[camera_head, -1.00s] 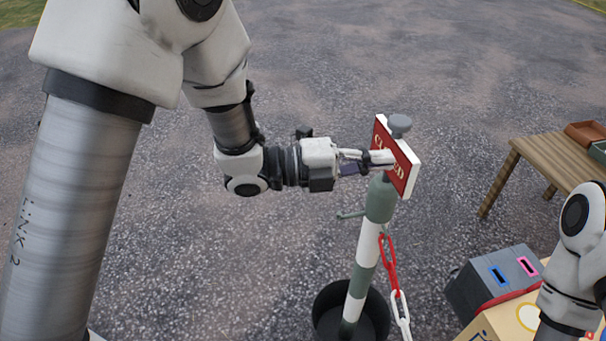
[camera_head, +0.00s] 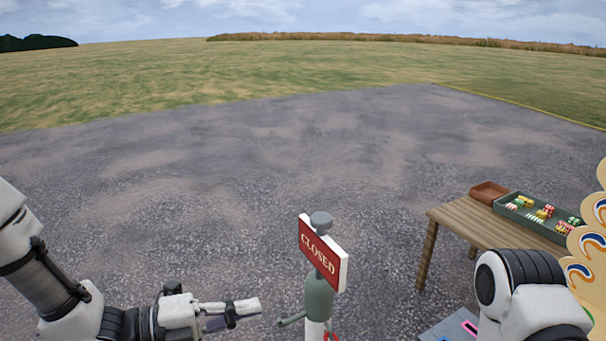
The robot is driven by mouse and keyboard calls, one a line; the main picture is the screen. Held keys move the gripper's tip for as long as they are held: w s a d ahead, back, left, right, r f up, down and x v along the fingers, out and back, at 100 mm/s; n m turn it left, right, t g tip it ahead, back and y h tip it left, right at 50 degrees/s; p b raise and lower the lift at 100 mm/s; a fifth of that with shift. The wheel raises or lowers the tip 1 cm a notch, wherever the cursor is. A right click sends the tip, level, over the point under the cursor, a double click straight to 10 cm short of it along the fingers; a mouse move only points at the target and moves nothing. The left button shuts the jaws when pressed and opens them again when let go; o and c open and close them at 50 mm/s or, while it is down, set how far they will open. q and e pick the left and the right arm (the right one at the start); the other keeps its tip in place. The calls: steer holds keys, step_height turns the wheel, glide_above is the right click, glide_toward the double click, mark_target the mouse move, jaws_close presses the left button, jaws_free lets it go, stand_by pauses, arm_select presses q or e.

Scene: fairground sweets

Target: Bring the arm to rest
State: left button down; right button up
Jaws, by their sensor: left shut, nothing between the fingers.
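My left gripper (camera_head: 245,309) comes in from the lower left, shut and empty. Its fingertips point right, a little to the left of a post (camera_head: 319,295) and apart from the sign on it. The sign (camera_head: 322,254) is a red board with a white edge that reads CLOSED, at the top of the green and white post under a grey knob (camera_head: 321,222). My right arm shows at the lower right; its gripper is out of the picture.
A wooden table (camera_head: 470,219) at the right holds a brown box (camera_head: 489,192) and a green tray (camera_head: 511,213) of sweets. A scalloped, painted panel (camera_head: 587,262) stands at the right edge. A grey box (camera_head: 446,331) shows low down. Open tarmac lies behind the post.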

arm_select(q)
steer(key=s+a+f+n+g+y+p, duration=0.1)
steer(key=s+f+n+y, duration=0.3)
steer(key=f, duration=0.5)
steer(key=s+a+f+n+g+y+p, duration=0.1)
steer(key=s+a+f+n+y+p, duration=0.15)
steer(key=f+n, duration=0.5)
steer(key=s+a+f+n+g+y+p, duration=0.1)
steer(key=s+f+n+y, duration=0.25)
steer(key=f, duration=0.75)
steer(key=s+a+f+n+g+y, duration=0.4)
steer(key=s+a+n, duration=0.5)
steer(key=n, duration=0.6)
steer(key=shift+s+f+y, duration=0.3)
steer(key=shift+s+y, duration=0.25)
steer(key=shift+y, duration=0.35)
